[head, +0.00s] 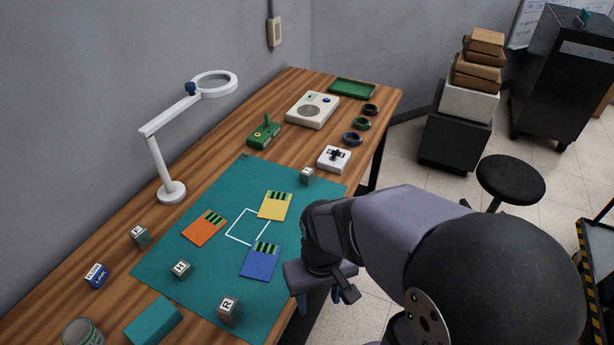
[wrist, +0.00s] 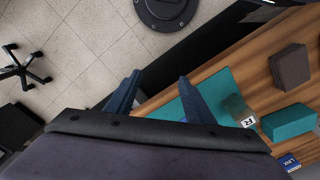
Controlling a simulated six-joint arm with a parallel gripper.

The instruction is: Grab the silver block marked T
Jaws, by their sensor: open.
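Several silver-grey lettered blocks lie on or beside the teal mat (head: 165,262). The far block (head: 307,176) carries a small mark that I cannot read surely. The left block (head: 140,236) has a letter like E or F, also unclear. A middle block (head: 180,269) looks marked H, and the near block (head: 228,310) is marked R. I cannot tell for sure which one is T. My gripper (head: 320,298) is open and empty at the mat's right, by the table edge. In the wrist view its fingers (wrist: 158,78) are spread, with the R block (wrist: 241,112) to their right.
Orange (head: 204,226), yellow (head: 275,205) and blue (head: 261,261) cards surround a white square outline on the mat. A magnifier lamp (head: 171,191) stands at left. A white device (head: 334,159) stands beyond the far block. A teal box (head: 154,321) lies near the front.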

